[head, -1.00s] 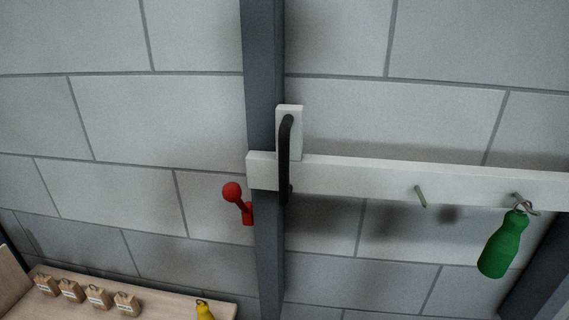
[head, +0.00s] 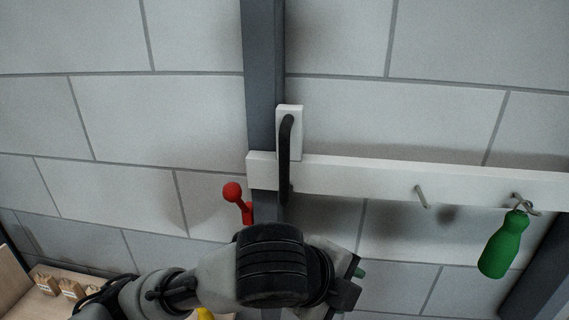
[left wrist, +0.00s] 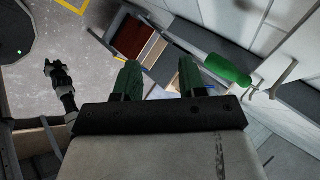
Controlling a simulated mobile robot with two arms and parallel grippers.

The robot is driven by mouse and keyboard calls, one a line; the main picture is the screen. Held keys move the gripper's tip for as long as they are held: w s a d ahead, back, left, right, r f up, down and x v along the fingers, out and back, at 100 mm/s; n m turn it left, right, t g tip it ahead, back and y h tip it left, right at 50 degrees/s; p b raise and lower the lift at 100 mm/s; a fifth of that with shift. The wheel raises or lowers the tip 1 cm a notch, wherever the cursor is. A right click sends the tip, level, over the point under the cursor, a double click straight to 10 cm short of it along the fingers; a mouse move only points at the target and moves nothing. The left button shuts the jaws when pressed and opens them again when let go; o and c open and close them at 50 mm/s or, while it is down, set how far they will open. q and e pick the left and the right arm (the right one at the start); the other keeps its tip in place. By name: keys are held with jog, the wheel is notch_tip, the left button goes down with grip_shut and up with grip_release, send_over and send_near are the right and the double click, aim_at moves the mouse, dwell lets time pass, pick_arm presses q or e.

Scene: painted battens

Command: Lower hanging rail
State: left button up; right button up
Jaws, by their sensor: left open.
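The white hanging rail (head: 370,180) runs across the block wall, its left end at a dark grey post (head: 264,60). A red ball-ended lever (head: 240,203) sits on the post's left side. A green bottle-shaped thing (head: 503,245) hangs from the rail's right hook; it also shows in the left wrist view (left wrist: 228,69). My left gripper (head: 358,274) is below the handle, apart from it. Its green fingers are open and empty in the left wrist view (left wrist: 159,78). My right gripper seems to show small there (left wrist: 58,75).
A bare peg (head: 421,197) sticks out of the rail left of the green thing. A wooden shelf (head: 30,304) with small labelled blocks is at lower left, partly behind my left arm. A second dark post (head: 535,275) stands at right.

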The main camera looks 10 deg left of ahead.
pick_arm(q)
notch_tip(320, 180, up, 10)
jog(key=s+a+m+t+y, duration=0.1)
jog(key=a+m+t+y, duration=0.1)
jog(key=m+t+y, duration=0.5)
jog(key=m+y, duration=0.2)
send_near(285, 166)
jog(key=shift+t, duration=0.3)
jog(key=x, duration=1.1)
jog(key=shift+s+f, duration=0.15)
jog(key=shift+f, duration=0.1)
grip_shut()
